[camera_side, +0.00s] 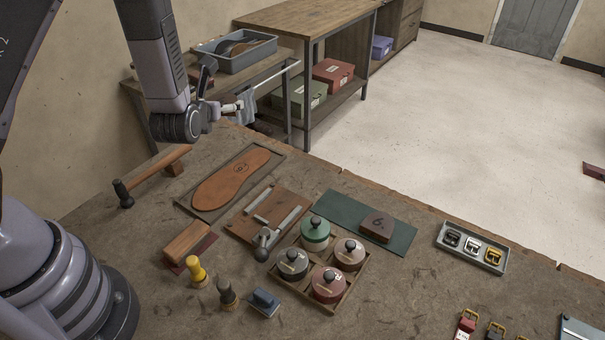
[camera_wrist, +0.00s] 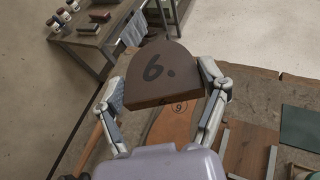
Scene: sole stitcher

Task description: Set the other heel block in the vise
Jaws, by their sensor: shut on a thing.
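My gripper (camera_side: 228,92) is raised over the far left of the bench in the side view. In the wrist view my gripper (camera_wrist: 164,86) is shut on a brown heel block (camera_wrist: 152,72) marked "6.", a finger on each side. I cannot make that block out clearly in the side view. Another brown heel block (camera_side: 378,226), also marked with what reads as "6.", lies on the green mat (camera_side: 340,211). The vise (camera_side: 244,225), a wooden board with two metal bars and a handle, stands left of the mat. Its jaws are apart and nothing shows between them.
A leather sole (camera_side: 230,183) lies on a tray behind the vise. A hammer (camera_side: 150,177) is at left. A crate of lidded pots (camera_side: 333,306) stands right in front of the vise, with stamps (camera_side: 196,270) to its left. A buckle tray (camera_side: 488,262) is at right.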

